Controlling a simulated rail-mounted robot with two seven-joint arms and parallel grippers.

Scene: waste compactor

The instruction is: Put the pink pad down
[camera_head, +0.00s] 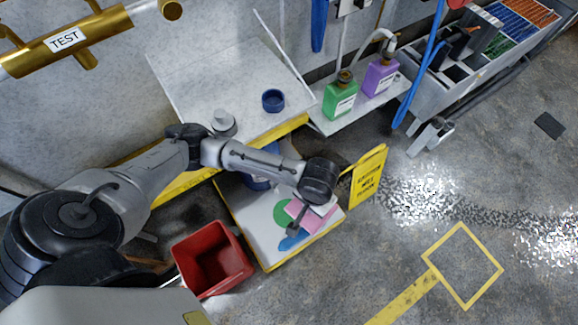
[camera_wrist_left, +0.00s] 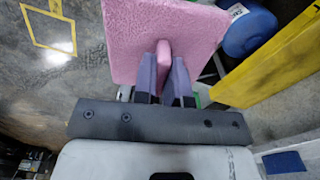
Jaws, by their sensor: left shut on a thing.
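The pink pad (camera_head: 320,221) is in my left gripper (camera_head: 298,221), over a low white surface (camera_head: 262,240) with a yellow edge. In the left wrist view the pad (camera_wrist_left: 160,32) fills the top middle, its flat face tilted. The fingers of my left gripper (camera_wrist_left: 164,75) are shut on a small pink part of it. A green round patch (camera_head: 282,212) and a blue patch (camera_head: 293,241) show on the white surface beside the pad. I cannot tell whether the pad touches the surface. My right gripper is not in view.
A red bin (camera_head: 211,259) stands left of the low surface. A yellow wet-floor sign (camera_head: 369,176) stands at its right. Behind is a higher bench (camera_head: 225,75) with a blue cup (camera_head: 273,100). Green (camera_head: 340,97) and purple (camera_head: 380,77) bottles stand farther right. Floor at right is open.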

